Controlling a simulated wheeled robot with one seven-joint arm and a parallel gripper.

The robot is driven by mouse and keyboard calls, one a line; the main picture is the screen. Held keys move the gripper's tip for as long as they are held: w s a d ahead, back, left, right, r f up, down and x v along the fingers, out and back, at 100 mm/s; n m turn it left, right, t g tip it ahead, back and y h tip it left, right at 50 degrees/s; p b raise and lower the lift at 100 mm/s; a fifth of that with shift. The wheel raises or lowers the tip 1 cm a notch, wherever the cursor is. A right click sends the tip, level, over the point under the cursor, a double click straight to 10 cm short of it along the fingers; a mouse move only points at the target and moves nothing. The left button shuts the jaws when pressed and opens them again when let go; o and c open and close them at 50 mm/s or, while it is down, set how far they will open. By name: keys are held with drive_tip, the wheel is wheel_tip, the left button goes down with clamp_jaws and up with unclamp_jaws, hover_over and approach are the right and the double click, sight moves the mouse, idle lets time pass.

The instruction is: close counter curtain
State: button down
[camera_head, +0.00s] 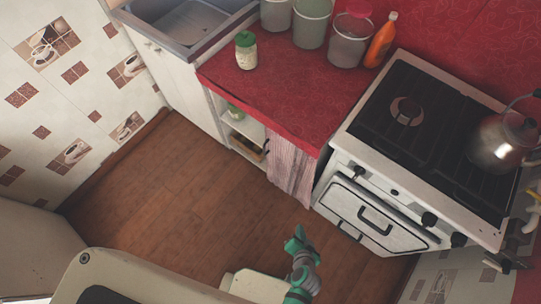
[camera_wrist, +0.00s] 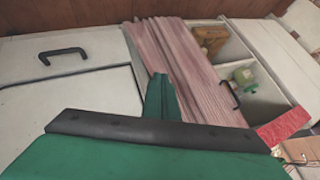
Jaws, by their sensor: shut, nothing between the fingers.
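The counter curtain (camera_head: 292,170) is a pinkish striped cloth hanging under the red counter, bunched at the right end beside the stove. The left part of the opening is uncovered and shows shelves. In the wrist view the curtain (camera_wrist: 190,70) lies just beyond my gripper (camera_wrist: 160,92), with the open shelves to its right. In the head view my gripper (camera_head: 298,238) is low over the floor, in front of the curtain and stove. It is shut and empty. I cannot tell whether its tip touches the cloth.
The white stove (camera_head: 375,215) with a kettle (camera_head: 500,140) stands right of the counter (camera_head: 290,95). A sink (camera_head: 190,30) is at the back left. A jar (camera_head: 246,52) and several canisters stand on the counter. The wooden floor (camera_head: 180,200) is clear at left.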

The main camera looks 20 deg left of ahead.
drive_tip(key=w+a+f+m+g+y, duration=0.1)
drive_tip(key=w+a+y, duration=0.15)
drive_tip(key=w, duration=0.25)
drive_tip(key=w+a+f+m+y, duration=0.1)
drive_tip(key=w+a+f+y, duration=0.15)
drive_tip(key=w, duration=0.35)
drive_tip(key=w+a+r+y, duration=0.4)
drive_tip(key=w+r+y, duration=0.1)
drive_tip(key=w+r, duration=0.35)
drive_tip(key=r+x, duration=0.1)
drive_tip(key=x, duration=1.3)
drive_tip(key=shift+a+n+y, duration=0.2)
drive_tip(key=shift+n+y, duration=0.1)
drive_tip(key=shift+w+r, duration=0.15)
drive_tip(key=shift+w, duration=0.05)
